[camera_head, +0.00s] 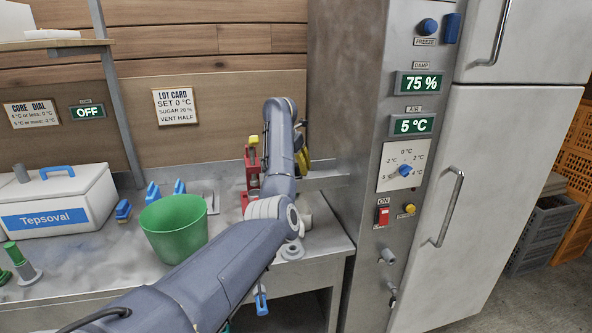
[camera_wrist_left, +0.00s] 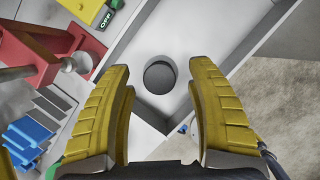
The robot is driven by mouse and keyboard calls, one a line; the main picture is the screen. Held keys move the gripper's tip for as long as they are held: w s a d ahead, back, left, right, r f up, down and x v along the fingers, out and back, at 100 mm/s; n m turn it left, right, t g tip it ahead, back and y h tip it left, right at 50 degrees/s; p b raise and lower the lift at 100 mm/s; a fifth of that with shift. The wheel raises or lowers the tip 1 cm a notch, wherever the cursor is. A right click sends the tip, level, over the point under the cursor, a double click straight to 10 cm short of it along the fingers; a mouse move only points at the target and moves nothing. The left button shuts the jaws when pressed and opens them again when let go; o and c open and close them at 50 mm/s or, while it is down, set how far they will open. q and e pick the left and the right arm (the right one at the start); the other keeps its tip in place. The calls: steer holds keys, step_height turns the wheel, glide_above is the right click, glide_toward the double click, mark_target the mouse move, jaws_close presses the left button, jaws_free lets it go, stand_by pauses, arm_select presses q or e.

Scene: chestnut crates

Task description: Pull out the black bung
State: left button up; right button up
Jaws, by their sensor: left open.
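The black bung (camera_wrist_left: 159,77) shows in the left wrist view as a dark round piece in the corner of a pale metal basin (camera_wrist_left: 203,32). My left gripper (camera_wrist_left: 160,68) is open, with its yellow fingers on either side of the bung in that picture. I see no finger touching it, and the height of the fingers above it is hard to tell. In the head view my left gripper (camera_head: 303,158) is mostly hidden behind its own arm, by the cabinet. The bung is not visible there. My right gripper is not in view.
A red tool (camera_head: 252,172) stands on the bench left of my left arm and shows at the left wrist view's edge (camera_wrist_left: 40,60). A green bucket (camera_head: 174,228) and a white cool box (camera_head: 62,200) stand farther left. The steel cabinet (camera_head: 345,110) rises close on the right.

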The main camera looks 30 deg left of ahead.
arm_select(q)
steer(key=shift+w+f, duration=0.3)
steer(key=shift+f, duration=0.35)
jaws_close()
stand_by(0.6)
steer(key=shift+r, duration=0.75)
stand_by(0.4)
steer(key=c, duration=0.9)
jaws_free()
steer(key=shift+f, duration=0.1)
jaws_close()
